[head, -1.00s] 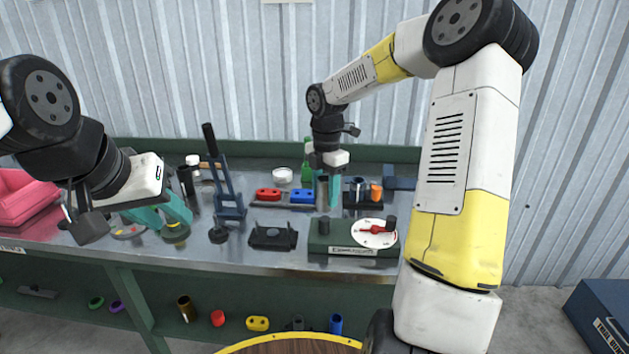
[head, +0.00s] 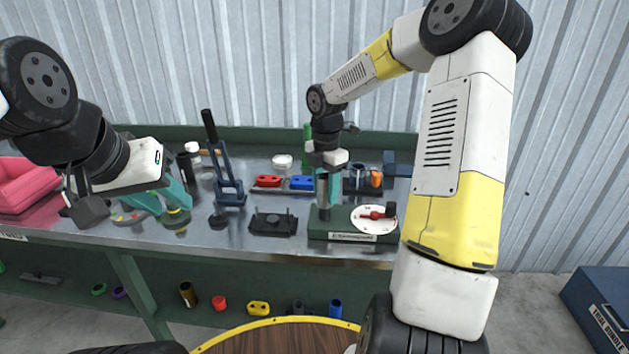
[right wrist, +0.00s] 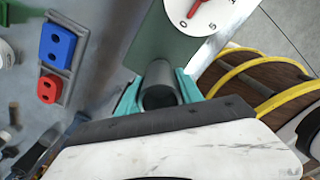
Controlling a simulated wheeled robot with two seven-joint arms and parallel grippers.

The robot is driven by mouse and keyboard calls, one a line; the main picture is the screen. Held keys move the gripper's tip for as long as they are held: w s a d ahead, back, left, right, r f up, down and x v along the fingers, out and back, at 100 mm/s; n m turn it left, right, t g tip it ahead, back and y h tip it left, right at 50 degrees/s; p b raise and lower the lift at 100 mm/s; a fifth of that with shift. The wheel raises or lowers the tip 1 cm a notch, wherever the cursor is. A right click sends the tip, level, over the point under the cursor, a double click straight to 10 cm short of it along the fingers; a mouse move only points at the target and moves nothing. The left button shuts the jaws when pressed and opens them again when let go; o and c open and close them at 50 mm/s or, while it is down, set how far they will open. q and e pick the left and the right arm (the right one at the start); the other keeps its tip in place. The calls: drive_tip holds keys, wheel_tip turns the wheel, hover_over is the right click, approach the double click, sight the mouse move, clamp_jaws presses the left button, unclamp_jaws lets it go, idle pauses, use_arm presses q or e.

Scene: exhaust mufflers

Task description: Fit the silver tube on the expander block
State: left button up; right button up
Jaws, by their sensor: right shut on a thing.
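The silver tube (head: 322,190) stands upright in my right gripper (head: 333,188), whose teal fingers are shut on it. In the right wrist view the tube (right wrist: 158,88) sits between both fingers. The green expander block (head: 345,232), with a white dial and red pointer, lies on the bench. The tube is directly over the left end of the block, where a dark post (head: 324,213) shows below it. I cannot tell whether the tube is partly around the post. My left gripper (head: 166,206) is open and empty over the left bench.
A blue lever press (head: 228,190) and a black fixture (head: 272,223) stand left of the block. Red (head: 268,181) and blue (head: 301,183) pieces sit behind it. An orange piece (head: 376,178) is at back right. A pink bin (head: 20,187) is far left.

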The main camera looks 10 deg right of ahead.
sight(325, 203)
drive_tip(key=shift+f, duration=2.15)
drive_tip(key=shift+f, duration=0.2)
drive_tip(key=o, duration=1.3)
